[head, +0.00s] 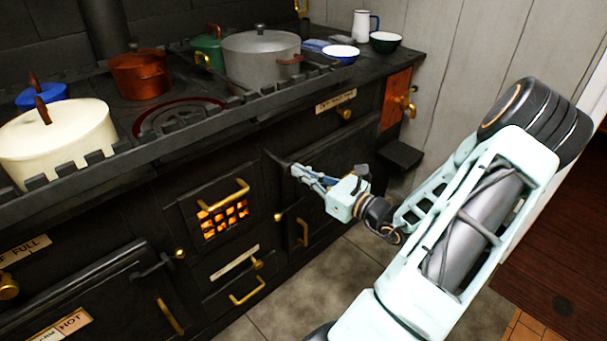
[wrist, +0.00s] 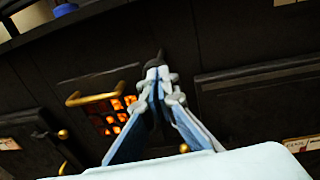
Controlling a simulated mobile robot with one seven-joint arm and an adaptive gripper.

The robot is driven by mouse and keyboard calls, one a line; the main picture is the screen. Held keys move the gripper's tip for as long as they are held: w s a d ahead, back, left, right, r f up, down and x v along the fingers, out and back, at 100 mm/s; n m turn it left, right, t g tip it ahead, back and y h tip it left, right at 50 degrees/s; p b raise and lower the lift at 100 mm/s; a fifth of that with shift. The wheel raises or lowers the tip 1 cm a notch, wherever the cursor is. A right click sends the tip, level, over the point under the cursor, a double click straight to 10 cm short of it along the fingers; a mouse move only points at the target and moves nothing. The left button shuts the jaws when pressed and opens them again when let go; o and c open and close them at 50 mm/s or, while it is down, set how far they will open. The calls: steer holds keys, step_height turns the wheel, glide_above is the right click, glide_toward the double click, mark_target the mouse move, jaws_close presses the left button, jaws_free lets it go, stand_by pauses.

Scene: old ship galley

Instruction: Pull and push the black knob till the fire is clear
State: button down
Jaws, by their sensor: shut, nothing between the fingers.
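The black knob (head: 272,156) looks like a small dark, pointed piece on the black stove front, right of the fire door. It shows as a dark tip just past my fingertips in the wrist view (wrist: 161,54). My gripper (head: 296,169) is shut and empty, its fingertips close to the knob; I cannot tell if they touch. It also shows in the wrist view (wrist: 155,70), where the fingertips partly cover the knob. The fire glows orange behind the grate (head: 224,220) of the fire door, with a brass handle (head: 224,195) above it.
A cream pot (head: 60,140), a copper pot (head: 140,75) and a large grey pot (head: 262,62) stand on the stove top behind a notched rail (head: 175,130). Brass handles stick out from the doors, including one below my gripper (head: 303,231). Tiled floor (head: 345,275) is free in front.

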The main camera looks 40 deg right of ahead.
steer(key=shift+w, duration=0.1)
steer(key=w+p, duration=0.1)
steer(key=w, duration=0.6)
steer(key=shift+a, duration=0.3)
steer(key=shift+w, duration=0.15)
steer(key=shift+r, duration=0.1)
